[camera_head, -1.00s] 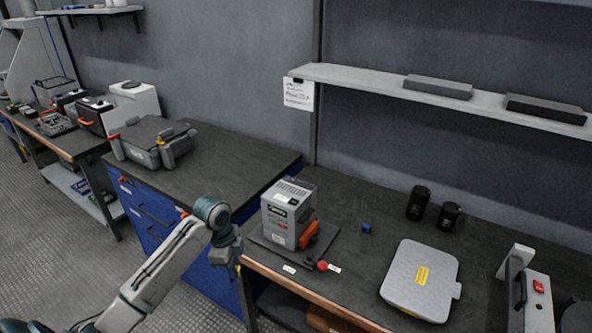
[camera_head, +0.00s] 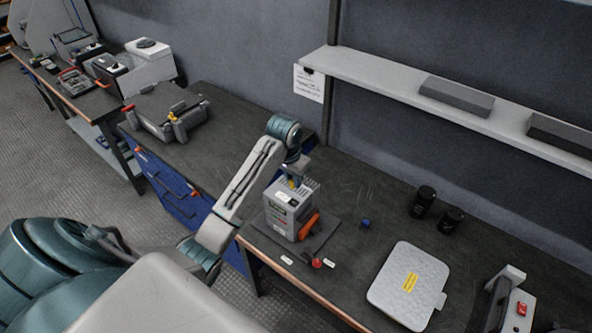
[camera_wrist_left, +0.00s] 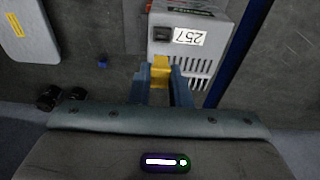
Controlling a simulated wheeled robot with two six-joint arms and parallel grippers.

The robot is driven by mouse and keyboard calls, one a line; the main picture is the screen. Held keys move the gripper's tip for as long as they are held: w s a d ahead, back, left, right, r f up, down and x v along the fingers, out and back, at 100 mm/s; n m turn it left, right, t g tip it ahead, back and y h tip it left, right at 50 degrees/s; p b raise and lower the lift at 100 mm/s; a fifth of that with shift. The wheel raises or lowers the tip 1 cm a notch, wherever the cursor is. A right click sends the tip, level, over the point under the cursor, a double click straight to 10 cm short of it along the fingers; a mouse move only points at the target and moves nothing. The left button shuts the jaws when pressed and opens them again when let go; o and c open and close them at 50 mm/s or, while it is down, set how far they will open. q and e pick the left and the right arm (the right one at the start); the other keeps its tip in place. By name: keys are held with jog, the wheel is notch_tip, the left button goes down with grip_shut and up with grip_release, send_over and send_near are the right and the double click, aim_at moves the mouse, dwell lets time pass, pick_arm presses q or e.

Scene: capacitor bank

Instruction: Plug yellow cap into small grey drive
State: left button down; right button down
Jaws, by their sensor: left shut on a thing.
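The small grey drive (camera_head: 285,213) stands upright on a dark mat on the front bench. In the left wrist view its top (camera_wrist_left: 210,62) shows vent slots, a label reading 257 and a dark square socket (camera_wrist_left: 161,34). My left gripper (camera_head: 294,180) is above the drive's top. In the left wrist view the gripper (camera_wrist_left: 160,78) is shut on the yellow cap (camera_wrist_left: 160,66). The cap appears below the socket in that picture, apart from it. Contact with the drive cannot be told. My right gripper is not in view.
An orange part (camera_head: 309,227) is at the drive's right side, with a red knob (camera_head: 317,263) in front. A shelf (camera_head: 390,93) hangs behind.

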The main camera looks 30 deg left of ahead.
aim_at(292, 188)
pick_arm(q)
jog(key=shift+s, duration=0.15)
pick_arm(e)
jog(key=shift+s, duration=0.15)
pick_arm(q)
jog(key=shift+f, duration=2.9)
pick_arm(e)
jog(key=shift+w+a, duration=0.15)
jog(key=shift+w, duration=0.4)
pick_arm(q)
jog(key=shift+f, duration=0.55)
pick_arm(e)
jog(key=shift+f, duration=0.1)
